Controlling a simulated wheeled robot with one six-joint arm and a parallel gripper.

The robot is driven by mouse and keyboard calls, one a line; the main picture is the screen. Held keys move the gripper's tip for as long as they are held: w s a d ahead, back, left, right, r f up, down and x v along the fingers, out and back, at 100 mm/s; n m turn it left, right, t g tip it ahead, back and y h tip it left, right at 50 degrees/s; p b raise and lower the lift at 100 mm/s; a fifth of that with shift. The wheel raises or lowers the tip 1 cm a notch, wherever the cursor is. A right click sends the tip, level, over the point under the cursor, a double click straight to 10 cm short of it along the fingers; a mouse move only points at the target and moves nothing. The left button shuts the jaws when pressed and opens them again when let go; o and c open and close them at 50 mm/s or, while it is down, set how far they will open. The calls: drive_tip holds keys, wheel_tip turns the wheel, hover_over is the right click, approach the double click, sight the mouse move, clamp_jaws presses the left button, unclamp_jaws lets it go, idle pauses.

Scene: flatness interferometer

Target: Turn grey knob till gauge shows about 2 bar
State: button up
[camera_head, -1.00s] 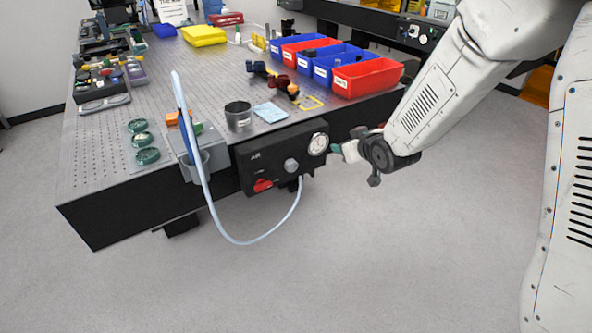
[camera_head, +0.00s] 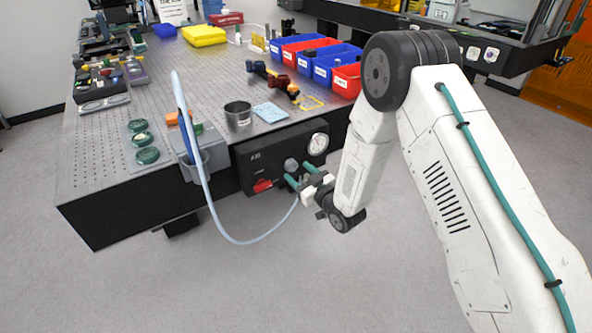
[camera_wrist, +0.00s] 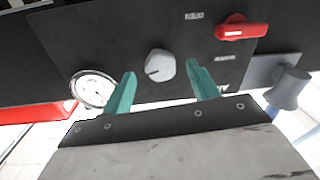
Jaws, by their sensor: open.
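The grey knob (camera_head: 291,165) sits on the front of a black panel (camera_head: 262,158) at the table's edge. In the wrist view the knob (camera_wrist: 160,65) lies just beyond and between my two teal fingertips, with a gap on both sides. The round white gauge (camera_head: 318,143) is right of the knob in the head view. In the wrist view the gauge (camera_wrist: 92,89) is at the left; its reading is too small to tell. My gripper (camera_head: 300,174) is open and empty in front of the panel, and its fingers (camera_wrist: 158,76) do not visibly touch the knob.
A red lever (camera_head: 263,185) is on the same panel, left of the knob. A pale hose (camera_head: 222,232) loops below the panel. A metal cup (camera_head: 238,114) and blue and red bins (camera_head: 312,60) stand on the table above. The floor in front is clear.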

drive_tip(key=shift+x, duration=1.3)
drive_tip(key=c, duration=1)
drive_tip(key=shift+m, duration=1.8)
drive_tip(key=o, duration=1)
drive_tip(key=v, duration=0.7)
drive_tip(key=shift+s+d, duration=0.25)
drive_tip(key=shift+f, duration=0.2)
